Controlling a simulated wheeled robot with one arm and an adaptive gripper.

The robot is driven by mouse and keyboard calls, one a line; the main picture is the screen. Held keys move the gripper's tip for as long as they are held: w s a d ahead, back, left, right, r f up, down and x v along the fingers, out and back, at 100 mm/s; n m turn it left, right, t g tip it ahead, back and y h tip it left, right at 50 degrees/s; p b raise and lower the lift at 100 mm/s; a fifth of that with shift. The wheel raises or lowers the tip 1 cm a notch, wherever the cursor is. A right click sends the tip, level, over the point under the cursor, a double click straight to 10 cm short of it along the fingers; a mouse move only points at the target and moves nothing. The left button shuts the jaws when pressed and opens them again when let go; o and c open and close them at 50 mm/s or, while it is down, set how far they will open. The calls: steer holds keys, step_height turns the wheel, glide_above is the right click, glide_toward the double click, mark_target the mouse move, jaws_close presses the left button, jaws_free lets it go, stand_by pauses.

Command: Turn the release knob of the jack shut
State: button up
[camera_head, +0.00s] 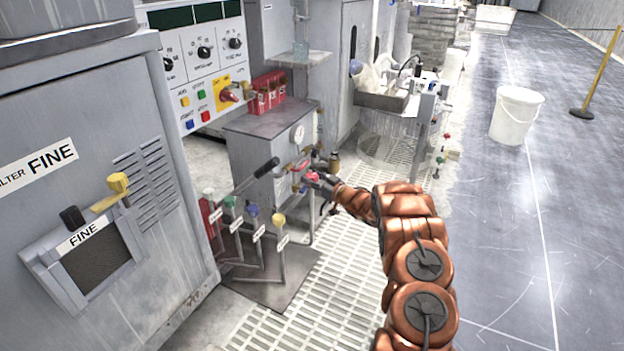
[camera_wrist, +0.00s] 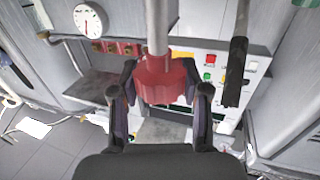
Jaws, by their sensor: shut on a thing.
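The release knob is red and ribbed. It fills the middle of the wrist view (camera_wrist: 168,80), on a thick grey stem, and shows small in the head view (camera_head: 312,177). My gripper (camera_wrist: 160,98) is shut on it, with one dark finger on each side. In the head view my gripper (camera_head: 320,183) reaches in from the right at the front of the jack's grey cabinet (camera_head: 252,150). A round gauge (camera_head: 298,133) sits above the knob. A lever with a black handle (camera_head: 266,168) stands out to the left. How far the knob is turned cannot be told.
Several levers with coloured knobs (camera_head: 252,210) rise from a floor plate in front. A control panel (camera_head: 203,60) with dials and buttons is at the upper left. Red blocks (camera_head: 265,92) stand on the cabinet. A white bucket (camera_head: 516,115) stands on the open floor at right.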

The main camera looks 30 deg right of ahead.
steer(key=shift+c, duration=0.6)
steer(key=shift+a, duration=0.1)
steer(key=shift+m+h+p, duration=0.3)
steer(key=shift+h+p, duration=0.1)
steer(key=shift+a+r+h, duration=0.1)
steer(key=shift+h, duration=0.2)
steer(key=m+h+p, duration=0.2)
steer(key=m+h, duration=0.1)
steer(key=h, duration=0.1)
steer(key=m+g+h+p, duration=0.1)
steer(key=m+h+p, duration=0.1)
steer(key=h, duration=0.3)
steer(key=shift+a+m+p, duration=0.1)
steer(key=shift+m+p, duration=0.3)
steer(key=shift+m, duration=0.3)
steer(key=shift+w+m+g+h+p, duration=0.1)
steer(key=shift+m+g+h+p, duration=0.8)
steer(key=shift+h, duration=0.5)
steer(key=shift+m+g+h+p, duration=0.45)
steer(key=shift+m+g+h, duration=0.25)
steer(key=shift+m+h, duration=0.55)
steer(key=shift+h, duration=0.45)
steer(key=shift+d+m+g+h, duration=0.25)
steer(key=shift+m+g+h, duration=0.1)
steer(key=shift+g, duration=0.25)
